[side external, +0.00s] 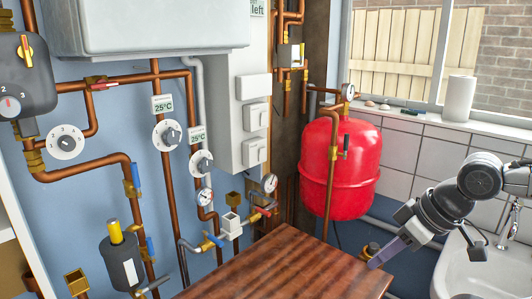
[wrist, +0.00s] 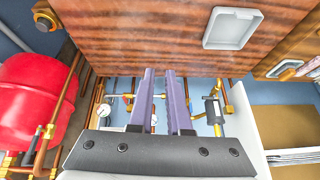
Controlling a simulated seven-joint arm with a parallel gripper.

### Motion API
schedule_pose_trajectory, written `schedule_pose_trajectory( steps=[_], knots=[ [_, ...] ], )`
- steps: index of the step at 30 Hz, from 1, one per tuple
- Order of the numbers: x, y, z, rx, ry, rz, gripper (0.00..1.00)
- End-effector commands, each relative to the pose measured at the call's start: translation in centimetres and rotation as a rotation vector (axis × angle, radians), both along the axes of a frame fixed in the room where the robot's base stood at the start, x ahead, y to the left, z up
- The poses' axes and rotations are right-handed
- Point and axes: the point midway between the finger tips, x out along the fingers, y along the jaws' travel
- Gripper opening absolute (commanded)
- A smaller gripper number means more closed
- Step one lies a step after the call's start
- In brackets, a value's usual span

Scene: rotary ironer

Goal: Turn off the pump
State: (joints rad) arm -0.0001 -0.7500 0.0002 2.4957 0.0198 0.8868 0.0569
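A dark grey unit (side external: 25,78), which looks like the pump, is on the pipes at the far left of the side view, partly cut off. It has a numbered dial with a red centre (side external: 10,106) and a red-and-yellow lever (side external: 25,50). A dark cylinder with a yellow top (side external: 122,262) is lower left; a similar one shows in the wrist view (wrist: 213,110). I cannot tell whether it belongs to the pump. My gripper (side external: 375,264) is at the right, far from the dark unit. In the wrist view its purple fingers (wrist: 159,72) are apart and empty.
A wooden top (side external: 285,270) fills the lower middle, beside my gripper. A red tank (side external: 338,168) stands behind it. Copper pipes with valves and gauges cover the blue wall, including a round dial (side external: 66,142). A white sink (side external: 480,265) is at the right.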

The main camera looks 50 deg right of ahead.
Motion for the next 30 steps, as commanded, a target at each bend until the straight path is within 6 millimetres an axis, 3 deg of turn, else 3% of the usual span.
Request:
schedule_pose_trajectory(
  steps=[5, 8, 15, 23, 27, 30],
  knots=[
    [5.1, 2.0, 6.1, 0.225, -0.135, -0.166, 0.00],
    [9.4, 2.1, 9.5, 0.368, -0.179, -0.294, 0.00],
    [20.0, -0.9, 15.0, 0.659, -0.253, -0.589, 0.00],
    [30.0, -8.8, 16.1, 0.885, -0.308, -0.872, 0.00],
    [33.6, -14.1, 14.6, 0.954, -0.325, -0.995, 0.00],
    [35.0, -17.4, 12.8, 0.972, -0.324, -1.060, 0.00]
  ],
)
